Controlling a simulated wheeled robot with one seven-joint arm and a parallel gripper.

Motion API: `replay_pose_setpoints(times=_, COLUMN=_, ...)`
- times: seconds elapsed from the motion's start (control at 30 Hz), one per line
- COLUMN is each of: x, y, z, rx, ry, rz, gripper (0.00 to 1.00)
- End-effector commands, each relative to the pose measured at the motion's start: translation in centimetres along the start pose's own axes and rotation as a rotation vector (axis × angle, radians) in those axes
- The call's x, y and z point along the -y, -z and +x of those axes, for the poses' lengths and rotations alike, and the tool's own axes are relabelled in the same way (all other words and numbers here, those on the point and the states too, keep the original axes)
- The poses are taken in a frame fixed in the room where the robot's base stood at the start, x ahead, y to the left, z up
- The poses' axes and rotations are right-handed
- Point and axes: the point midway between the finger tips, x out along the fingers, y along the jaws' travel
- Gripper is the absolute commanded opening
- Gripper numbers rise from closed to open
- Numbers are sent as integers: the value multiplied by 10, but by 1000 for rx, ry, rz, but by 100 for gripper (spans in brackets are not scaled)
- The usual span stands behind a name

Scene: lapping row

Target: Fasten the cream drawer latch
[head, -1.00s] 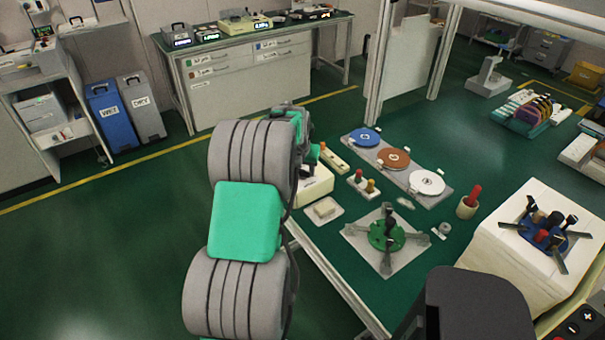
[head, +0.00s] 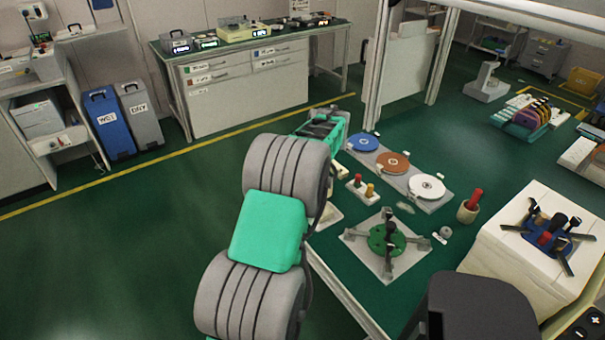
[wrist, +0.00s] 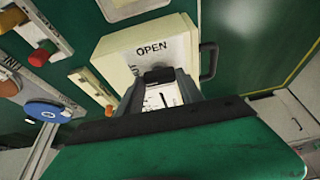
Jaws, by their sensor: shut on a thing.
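In the wrist view a cream drawer box (wrist: 120,65) lies below my gripper, with the word OPEN printed on its top and a dark handle (wrist: 208,62) on its right side. My gripper (wrist: 158,84) is shut on a small dark piece (wrist: 158,74) at the box, which appears to be the latch. A pale marked plate (wrist: 162,98) shows between the fingers. The latch's exact position is hard to tell, as the fingers cover much of it. In the head view my arm hides the box and the fingertips.
On the green bench are blue, brown and white discs on a grey strip (head: 447,199), red and amber pegs (head: 361,186), and a green-hubed fixture (head: 387,238). A cream block with a blue fixture (head: 548,235) stands at right. Open floor (head: 130,240) lies left.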

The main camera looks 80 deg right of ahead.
Motion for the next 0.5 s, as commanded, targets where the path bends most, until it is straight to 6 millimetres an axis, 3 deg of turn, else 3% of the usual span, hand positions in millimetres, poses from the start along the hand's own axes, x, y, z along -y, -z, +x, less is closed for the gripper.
replay_pose_setpoints(times=0.5, x=-1, y=1, z=-1, rx=-2, ry=20, rz=-53, gripper=3)
